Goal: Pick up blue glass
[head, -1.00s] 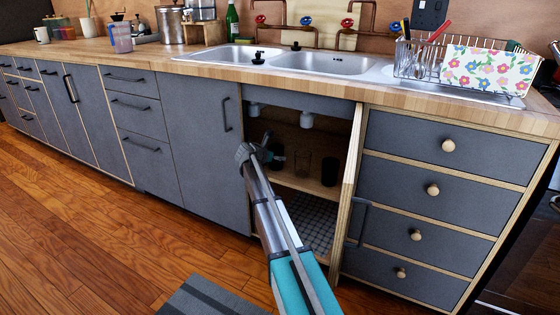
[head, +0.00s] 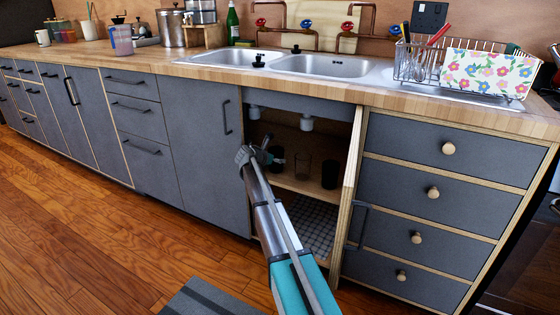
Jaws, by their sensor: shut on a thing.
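My gripper (head: 268,156) reaches into the open cupboard under the sink, at the left of the opening. It is shut on a small dark glass (head: 277,160) at its fingertips, which I take as the blue glass; its colour is hard to tell in the shade. The wrist partly hides the glass, and I cannot tell whether it touches the shelf. To its right are a clear glass (head: 302,169) and a dark glass (head: 329,175), both upright on the wooden shelf (head: 306,187).
A closed grey door (head: 200,150) borders the opening at left. A wooden-edged panel (head: 346,200) stands at right, beside a drawer stack (head: 430,210). White pipe ends (head: 307,123) hang above the glasses. The worktop and sink (head: 325,65) lie overhead.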

